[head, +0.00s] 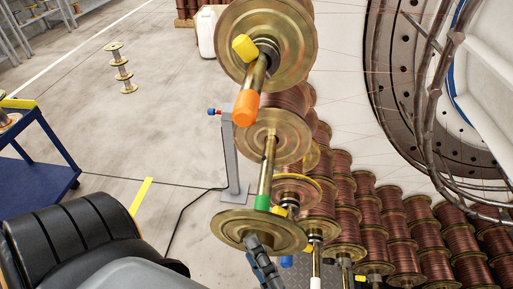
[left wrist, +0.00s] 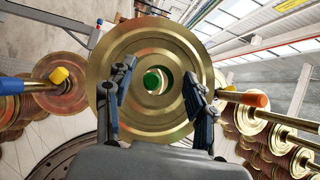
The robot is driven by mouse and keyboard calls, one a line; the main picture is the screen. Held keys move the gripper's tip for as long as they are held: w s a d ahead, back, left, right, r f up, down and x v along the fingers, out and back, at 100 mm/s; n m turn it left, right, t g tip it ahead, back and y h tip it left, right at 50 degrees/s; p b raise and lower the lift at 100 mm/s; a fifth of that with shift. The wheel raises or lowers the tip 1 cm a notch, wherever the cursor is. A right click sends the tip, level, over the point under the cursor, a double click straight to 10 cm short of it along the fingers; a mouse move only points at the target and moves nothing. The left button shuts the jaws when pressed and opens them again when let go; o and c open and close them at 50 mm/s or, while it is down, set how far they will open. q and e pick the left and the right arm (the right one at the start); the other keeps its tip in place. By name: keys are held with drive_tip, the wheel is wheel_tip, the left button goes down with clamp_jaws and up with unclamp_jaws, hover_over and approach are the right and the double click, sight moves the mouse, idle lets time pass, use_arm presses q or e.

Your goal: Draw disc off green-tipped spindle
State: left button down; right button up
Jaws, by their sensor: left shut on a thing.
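The green-tipped spindle (head: 265,180) points toward me from the carousel, its green cap showing in the head view. A brass disc (head: 230,229) is just in front of that cap. In the left wrist view the disc (left wrist: 118,50) fills the middle, and the green tip (left wrist: 152,80) shows through its central hole. The disc looks clear of the cap, though the gap is hard to judge. My left gripper (head: 256,244) is shut on the disc, with fingers on either side of the hole. My right gripper is not in view.
Blue-tipped (head: 286,261) and white-tipped (head: 315,282) spindles are close at lower right. A grey post (head: 233,155) stands behind. Open floor lies left, with a blue cart (head: 35,185).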

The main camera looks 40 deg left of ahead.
use_arm(q)
drive_tip(key=s+a+r+h+p, duration=0.1)
drive_tip(key=s+a+p, duration=0.2)
drive_tip(key=s+a, duration=0.4)
drive_tip(key=shift+h, duration=0.4)
